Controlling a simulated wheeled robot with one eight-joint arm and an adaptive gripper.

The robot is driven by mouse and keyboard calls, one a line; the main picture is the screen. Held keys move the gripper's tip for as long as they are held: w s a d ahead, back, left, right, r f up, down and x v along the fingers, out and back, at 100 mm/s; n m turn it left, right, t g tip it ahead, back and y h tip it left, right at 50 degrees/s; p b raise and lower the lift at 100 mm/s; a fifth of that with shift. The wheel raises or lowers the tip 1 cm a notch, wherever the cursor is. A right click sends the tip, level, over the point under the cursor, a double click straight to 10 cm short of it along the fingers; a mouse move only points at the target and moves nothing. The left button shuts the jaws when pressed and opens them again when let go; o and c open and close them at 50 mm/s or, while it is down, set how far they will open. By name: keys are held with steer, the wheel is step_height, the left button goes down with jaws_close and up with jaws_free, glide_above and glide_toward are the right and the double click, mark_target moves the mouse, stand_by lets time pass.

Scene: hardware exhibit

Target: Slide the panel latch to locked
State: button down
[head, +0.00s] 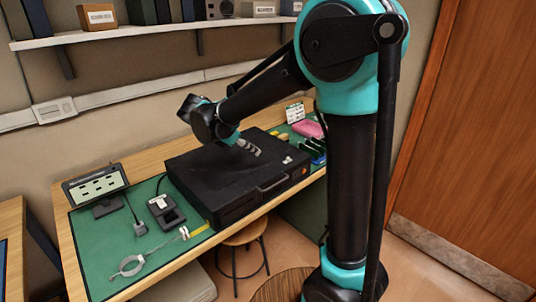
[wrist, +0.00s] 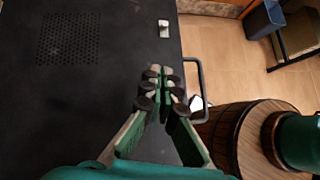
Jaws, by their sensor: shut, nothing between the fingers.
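The black case (head: 215,185) lies flat on the green bench mat, with a bar handle on its front side. A small pale piece that looks like the panel latch (head: 287,160) is on its top near the right front; it also shows in the wrist view (wrist: 164,28). Its locked or unlocked position is too small to read. My gripper (head: 257,151) is over the case top, left of the latch, fingers together and empty. In the wrist view my fingertips (wrist: 161,86) are apart from the latch, which lies above them in the picture.
The case handle (wrist: 197,90) sticks out beyond the edge near my fingertips. A vent grille (wrist: 68,38) is in the case top. A small display (head: 95,187) and a dark charger-like device (head: 166,212) stand left. A stool (head: 243,240) is below the bench front.

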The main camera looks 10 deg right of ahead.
mark_target(284, 161)
steer(key=x, duration=0.9)
steer(key=shift+d+f, duration=0.1)
steer(key=shift+d, duration=0.05)
steer(key=shift+w+d, duration=0.25)
steer(key=shift+d, duration=0.3)
steer(key=shift+w+d, duration=0.25)
steer(key=shift+d, duration=0.35)
steer(key=shift+w+d, duration=0.35)
steer(key=shift+d, duration=0.35)
steer(key=shift+w+d, duration=0.75)
steer(key=shift+d, duration=0.3)
steer(key=shift+a, duration=0.1)
